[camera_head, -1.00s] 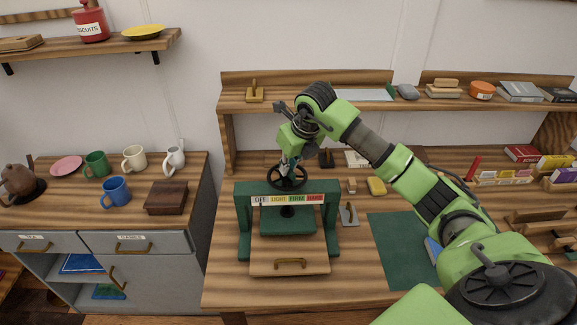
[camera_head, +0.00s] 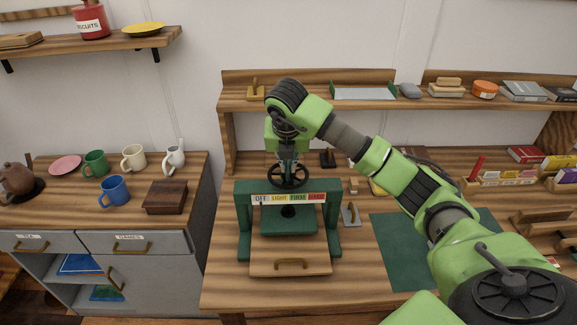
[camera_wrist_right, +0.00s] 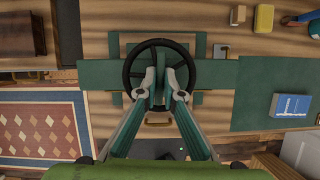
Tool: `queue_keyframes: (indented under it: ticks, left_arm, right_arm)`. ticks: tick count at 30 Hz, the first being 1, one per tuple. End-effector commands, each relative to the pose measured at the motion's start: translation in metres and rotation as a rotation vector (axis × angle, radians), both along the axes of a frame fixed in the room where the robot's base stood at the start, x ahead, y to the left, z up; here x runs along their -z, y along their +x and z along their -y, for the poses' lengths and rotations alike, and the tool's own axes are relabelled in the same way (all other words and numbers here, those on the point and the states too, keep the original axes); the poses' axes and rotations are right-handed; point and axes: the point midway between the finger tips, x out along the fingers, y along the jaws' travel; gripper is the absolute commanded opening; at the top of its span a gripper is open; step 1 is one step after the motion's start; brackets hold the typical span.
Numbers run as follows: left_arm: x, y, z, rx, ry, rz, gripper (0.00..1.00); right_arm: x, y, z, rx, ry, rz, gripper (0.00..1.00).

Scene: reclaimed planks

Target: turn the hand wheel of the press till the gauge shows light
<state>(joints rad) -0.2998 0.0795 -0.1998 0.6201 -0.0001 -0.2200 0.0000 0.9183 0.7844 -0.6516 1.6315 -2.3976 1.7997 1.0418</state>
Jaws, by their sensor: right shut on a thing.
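The green press (camera_head: 244,225) stands on the bench with its black hand wheel (camera_head: 270,178) on top. Its gauge strip (camera_head: 289,199) on the front beam reads OFF, LIGHT, FIRM and a red last field. The pointer is too small to tell for sure. My right gripper (camera_head: 288,164) points down over the wheel from above. In the right wrist view its fingers (camera_wrist_right: 161,86) are closed together at the wheel's middle, inside the rim (camera_wrist_right: 128,67), shut on the wheel. The fingers hide the hub. My left gripper is out of view.
A small metal plate with a dark handle (camera_head: 350,215) lies close to the press's right side. A green mat (camera_head: 390,255) lies farther right, partly under my right arm. A shelf (camera_head: 310,106) with a tray runs behind. Mugs stand on the left cabinet.

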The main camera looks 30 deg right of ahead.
Motion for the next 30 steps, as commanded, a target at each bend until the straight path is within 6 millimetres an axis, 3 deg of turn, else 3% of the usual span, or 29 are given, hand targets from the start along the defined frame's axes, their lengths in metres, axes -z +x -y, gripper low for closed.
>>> queue_keyframes:
  ticks: [19, 21, 22, 30]
  left_arm:
    - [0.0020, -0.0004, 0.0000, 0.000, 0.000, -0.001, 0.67]
    - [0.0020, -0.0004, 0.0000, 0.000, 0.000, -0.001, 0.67]
    - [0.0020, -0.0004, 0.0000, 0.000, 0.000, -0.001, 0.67]
    - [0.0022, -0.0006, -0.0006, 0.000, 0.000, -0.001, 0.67]
  right_arm:
    - [-0.0020, 0.0013, 0.0002, 0.063, 0.000, 0.005, 0.00]
    - [-0.0020, 0.0013, 0.0002, 0.063, 0.000, 0.005, 0.20]
    - [-0.0020, 0.0013, 0.0002, 0.063, 0.000, 0.005, 0.24]
    - [-0.0009, 0.0007, -0.0001, 0.061, 0.000, 0.003, 0.24]
